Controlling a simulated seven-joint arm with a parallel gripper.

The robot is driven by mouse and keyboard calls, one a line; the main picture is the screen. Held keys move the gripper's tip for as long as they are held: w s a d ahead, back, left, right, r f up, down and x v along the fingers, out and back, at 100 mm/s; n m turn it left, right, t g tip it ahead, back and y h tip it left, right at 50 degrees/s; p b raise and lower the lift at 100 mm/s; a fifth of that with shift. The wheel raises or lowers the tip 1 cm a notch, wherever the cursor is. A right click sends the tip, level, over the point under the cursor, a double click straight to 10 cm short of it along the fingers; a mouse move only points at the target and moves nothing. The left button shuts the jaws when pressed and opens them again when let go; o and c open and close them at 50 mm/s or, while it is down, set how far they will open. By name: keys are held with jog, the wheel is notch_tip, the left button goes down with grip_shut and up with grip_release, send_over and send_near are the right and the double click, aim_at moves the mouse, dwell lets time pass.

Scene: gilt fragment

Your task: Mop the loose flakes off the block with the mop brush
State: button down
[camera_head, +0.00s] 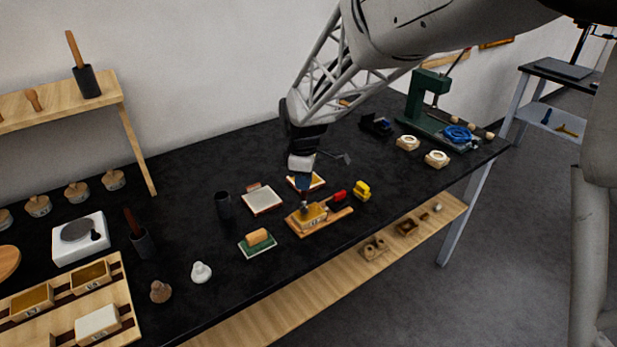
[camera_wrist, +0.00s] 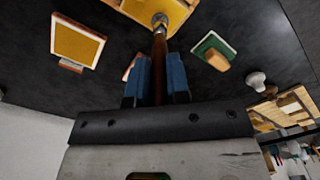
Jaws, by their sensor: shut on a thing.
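My gripper (camera_head: 303,184) is shut on the mop brush, with its blue fingertips also in the wrist view (camera_wrist: 160,72). The brush's brown handle (camera_wrist: 160,65) stands between the fingers, and its metal ferrule (camera_wrist: 159,20) points away from me. In the head view the brush reaches down to the gilt-topped block (camera_head: 313,216), which lies on a wooden board (camera_head: 331,222). The block's golden face also shows at the top edge of the wrist view (camera_wrist: 172,10). The brush tip overlaps the block; I cannot tell whether it touches. Loose flakes are too small to make out.
A red item (camera_head: 339,197) sits by the board, with a yellow item (camera_head: 362,190) to its right. A green pad (camera_head: 252,249) bearing a tan piece lies left of the block. A dark cup (camera_head: 223,206) and a pale framed pad (camera_head: 262,200) stand behind.

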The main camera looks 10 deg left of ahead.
jog(key=shift+w+d, duration=1.65)
jog(key=shift+s+a+f, duration=0.1)
jog(key=shift+s+a, duration=1.75)
jog(key=shift+r, duration=0.2)
jog(key=shift+s+r, duration=0.1)
jog(key=shift+r, duration=3.7)
jog(key=shift+w+d, duration=0.35)
jog(key=shift+d, duration=0.3)
jog(key=shift+w+d, duration=0.3)
jog(key=shift+d, duration=0.3)
